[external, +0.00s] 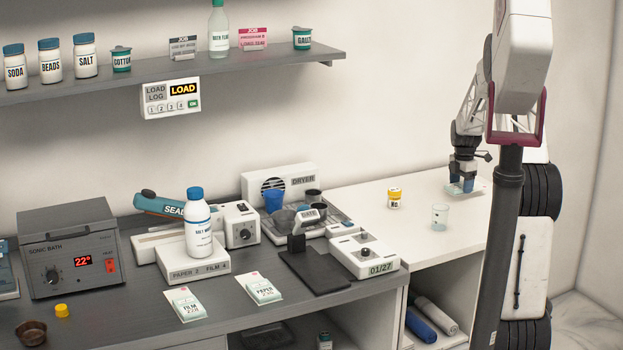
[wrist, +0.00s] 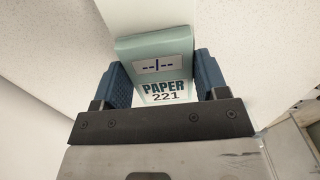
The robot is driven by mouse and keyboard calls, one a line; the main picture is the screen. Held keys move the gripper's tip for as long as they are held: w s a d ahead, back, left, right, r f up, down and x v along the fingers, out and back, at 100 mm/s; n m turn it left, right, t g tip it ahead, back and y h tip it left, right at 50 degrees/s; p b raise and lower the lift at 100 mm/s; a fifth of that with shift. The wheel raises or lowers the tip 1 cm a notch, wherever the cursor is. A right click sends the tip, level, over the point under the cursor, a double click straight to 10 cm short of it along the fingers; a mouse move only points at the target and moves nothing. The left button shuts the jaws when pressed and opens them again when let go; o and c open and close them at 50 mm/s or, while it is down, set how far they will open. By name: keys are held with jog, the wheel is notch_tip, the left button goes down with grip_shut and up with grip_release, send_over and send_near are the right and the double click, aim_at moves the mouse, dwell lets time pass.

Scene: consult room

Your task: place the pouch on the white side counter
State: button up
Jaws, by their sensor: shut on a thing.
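The pouch (wrist: 153,45) is pale green and white, printed "PAPER 221" in the wrist view. It sits between the two blue finger pads of my gripper (wrist: 163,82), which is shut on it. In the external view my gripper (external: 465,182) is low over the white side counter (external: 418,192), toward its back right. The pouch shows there as a small pale edge (external: 467,189) under the fingers. I cannot tell whether it touches the counter.
On the white counter, a clear beaker (external: 440,217) and a yellow-capped jar (external: 394,198) stand left of my gripper. Two similar pouches, film (external: 187,304) and paper (external: 260,288), lie on the dark counter. A dryer (external: 279,187) stands behind. The white counter's middle is mostly clear.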

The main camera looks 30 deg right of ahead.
aim_at(461, 186)
jog(key=shift+f, duration=1.7)
jog(key=shift+f, duration=0.15)
jog(key=o, duration=0.9)
jog(key=shift+r, duration=0.2)
notch_tip(461, 186, up, 12)
jog(key=shift+f, duration=0.2)
jog(key=shift+r, duration=0.15)
